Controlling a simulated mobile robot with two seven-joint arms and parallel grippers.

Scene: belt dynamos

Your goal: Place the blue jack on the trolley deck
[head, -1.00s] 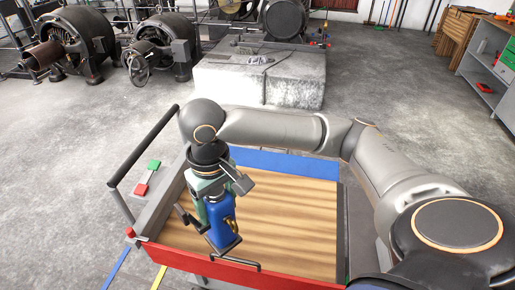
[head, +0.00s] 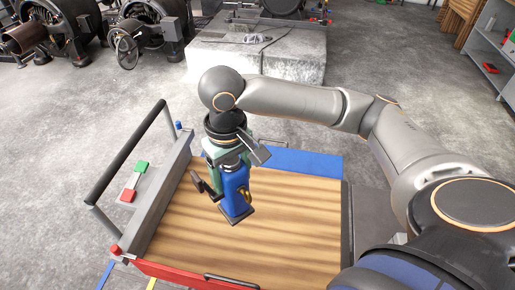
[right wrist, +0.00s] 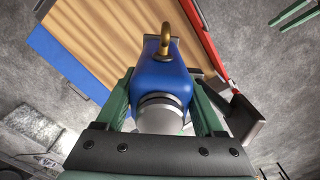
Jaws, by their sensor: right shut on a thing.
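The blue jack (head: 235,189) is upright in the head view, over the left half of the trolley's wooden deck (head: 285,230). My right gripper (head: 231,165) is shut on it from above. In the right wrist view the jack (right wrist: 160,80) sits between the green fingers, with a brass-coloured ring (right wrist: 165,38) on it and a grey rounded end close to the palm. The deck (right wrist: 85,30) lies beyond it. I cannot tell whether the jack's base touches the deck.
The trolley has a red front edge (head: 185,275), a blue back edge (head: 300,162) and a black push handle (head: 126,155) at the left. A concrete block (head: 255,55) stands behind it. The deck right of the jack is clear.

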